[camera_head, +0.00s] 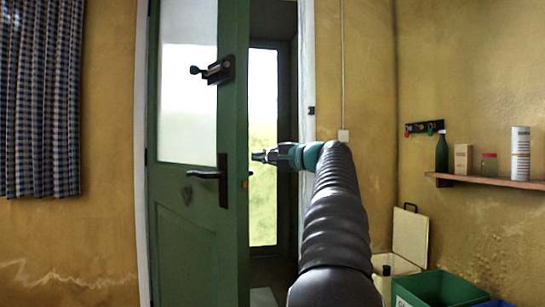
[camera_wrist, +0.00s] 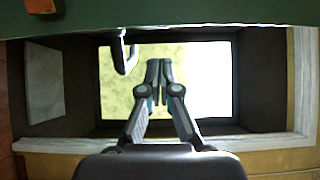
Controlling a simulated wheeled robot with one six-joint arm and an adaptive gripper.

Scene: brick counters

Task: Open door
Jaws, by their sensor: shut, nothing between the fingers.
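The green door (camera_head: 190,225) with a pale glass pane stands ajar, hinged at the left, with a gap between its right edge and the white frame (camera_head: 307,70). A dark lever handle (camera_head: 208,178) sits near its free edge, with a dark latch (camera_head: 213,70) above. My gripper (camera_head: 257,156) is shut and empty, in front of the gap, just right of the door edge. In the wrist view my gripper (camera_wrist: 160,65) has its fingertips together, beside a handle (camera_wrist: 126,52) and apart from it. The green door (camera_wrist: 200,14) crosses the top of that view.
Through the gap a bright window (camera_head: 263,100) shows in a dark recess. At the right are a shelf (camera_head: 490,183) with bottles, a green bin (camera_head: 440,290) and a cream box (camera_head: 409,235). A checked curtain (camera_head: 40,100) hangs at the left.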

